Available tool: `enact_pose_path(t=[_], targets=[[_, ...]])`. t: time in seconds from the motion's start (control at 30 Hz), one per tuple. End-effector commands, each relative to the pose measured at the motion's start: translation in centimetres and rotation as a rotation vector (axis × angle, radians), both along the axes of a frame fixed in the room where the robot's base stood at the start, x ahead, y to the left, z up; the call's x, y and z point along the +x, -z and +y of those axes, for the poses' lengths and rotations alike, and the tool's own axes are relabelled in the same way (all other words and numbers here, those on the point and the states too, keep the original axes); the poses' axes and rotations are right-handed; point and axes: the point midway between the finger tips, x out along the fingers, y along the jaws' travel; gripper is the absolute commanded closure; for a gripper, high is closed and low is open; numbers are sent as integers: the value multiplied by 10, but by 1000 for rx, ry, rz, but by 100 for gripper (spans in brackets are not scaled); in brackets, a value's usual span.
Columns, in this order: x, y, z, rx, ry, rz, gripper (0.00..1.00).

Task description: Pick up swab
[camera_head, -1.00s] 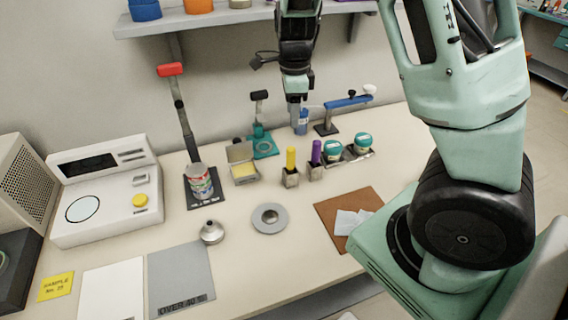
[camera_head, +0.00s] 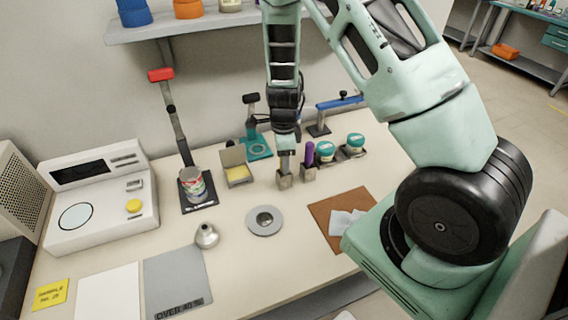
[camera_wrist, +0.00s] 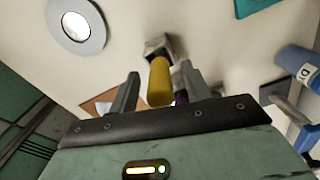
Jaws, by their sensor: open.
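A yellow cylinder (camera_wrist: 160,82), seemingly the swab's handle, stands in a small metal block holder (camera_head: 284,182). My gripper (camera_wrist: 161,90) is open, with one finger on each side of the yellow cylinder. A gap shows at both sides, so the fingers do not appear to grip it. In the head view my gripper (camera_head: 286,150) hangs above the holder and hides the yellow cylinder. A purple cylinder (camera_head: 309,154) stands in a like holder just to the right. It is mostly hidden behind the yellow one in the wrist view.
Teal-lidded jars (camera_head: 326,151) stand right of the purple cylinder. A yellow-filled box (camera_head: 237,174) and a teal stand (camera_head: 259,149) are at the left and back. A grey ring (camera_head: 264,221), a metal funnel (camera_head: 206,236) and a brown mat (camera_head: 328,225) lie in front.

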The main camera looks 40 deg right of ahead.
Motion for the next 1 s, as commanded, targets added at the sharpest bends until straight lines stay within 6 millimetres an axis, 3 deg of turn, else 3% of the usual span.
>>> enact_pose_path(t=[0.1, 0.37, 0.57, 0.87, 1.0], targets=[[-1, 12, 0, 1, 1, 1, 52], [0, 15, 0, -1, 1, -1, 52], [0, 15, 0, -1, 1, -1, 100], [0, 13, 0, 0, 0, -1, 100], [1, -1, 0, -2, -1, -5, 100]])
